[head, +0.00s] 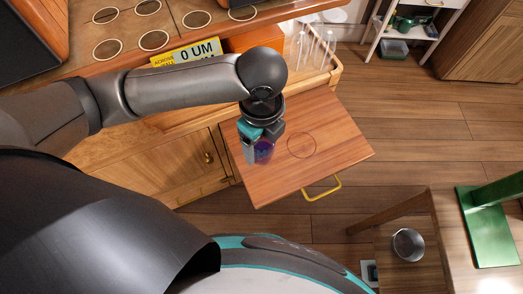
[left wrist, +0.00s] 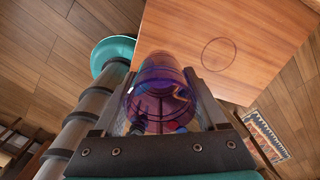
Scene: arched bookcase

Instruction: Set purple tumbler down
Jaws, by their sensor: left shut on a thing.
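The purple tumbler (left wrist: 158,90) is see-through and sits between the two fingers of my left gripper (left wrist: 162,95), which is shut on it. In the head view the tumbler (head: 263,152) shows just under my left gripper (head: 262,140), over the left part of a pull-out wooden board (head: 330,150). A dark circle outline is drawn on the board (left wrist: 265,30), to the right of the tumbler in both views. I cannot tell whether the tumbler touches the board. My right gripper is in neither view.
The board has a yellow handle (head: 322,189) at its front edge. Clear glasses (head: 316,50) stand in a wooden tray behind it. A wooden stool with a metal bowl (head: 408,244) and a green stand (head: 485,225) are at the right. The board looks otherwise bare.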

